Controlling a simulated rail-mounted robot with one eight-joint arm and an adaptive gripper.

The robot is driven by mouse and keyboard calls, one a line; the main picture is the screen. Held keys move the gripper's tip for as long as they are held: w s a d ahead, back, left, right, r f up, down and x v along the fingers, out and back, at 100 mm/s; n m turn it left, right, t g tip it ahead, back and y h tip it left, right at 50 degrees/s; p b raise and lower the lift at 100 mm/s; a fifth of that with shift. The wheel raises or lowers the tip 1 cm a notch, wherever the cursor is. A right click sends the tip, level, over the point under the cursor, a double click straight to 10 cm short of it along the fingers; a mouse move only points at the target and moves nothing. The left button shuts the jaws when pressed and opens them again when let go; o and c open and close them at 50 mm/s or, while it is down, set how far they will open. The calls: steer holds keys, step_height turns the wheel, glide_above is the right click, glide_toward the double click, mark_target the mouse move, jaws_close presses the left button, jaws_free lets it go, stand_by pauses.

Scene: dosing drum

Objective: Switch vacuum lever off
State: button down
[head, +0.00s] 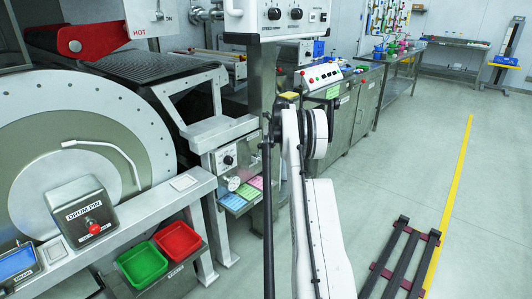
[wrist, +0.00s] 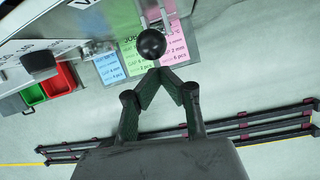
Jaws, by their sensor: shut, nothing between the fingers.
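A lever with a round black ball knob (wrist: 151,43) shows in the wrist view, its metal rod running up out of the picture. I take it for the vacuum lever; its label is mostly cut off. My gripper (wrist: 157,72) is shut and empty, its fingertips meeting just below the ball in the picture. Whether they touch the ball I cannot tell. In the head view my white arm stands in the middle, and my gripper cannot be made out.
Blue, green and pink note cards (head: 232,200) lie below a control panel (head: 226,157). A green bin (head: 143,263) and a red bin (head: 178,241) sit by the drum (head: 75,130). A dark rail (head: 405,255) lies on the floor at right; the floor beyond is clear.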

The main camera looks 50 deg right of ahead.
steer(key=shift+w+d+r+p, duration=0.1)
steer(key=shift+w+r+p, duration=0.45)
steer(key=shift+w+r, duration=0.4)
steer(key=shift+w, duration=0.25)
steer(key=s+f+b, duration=0.1)
steer(key=s+b, duration=0.1)
steer(key=s, duration=0.3)
step_height(320, 180, up, 10)
steer(key=w+p, duration=0.1)
steer(key=p, duration=0.1)
steer(key=shift+w+f+p, duration=0.2)
steer(key=shift+w+p, duration=0.15)
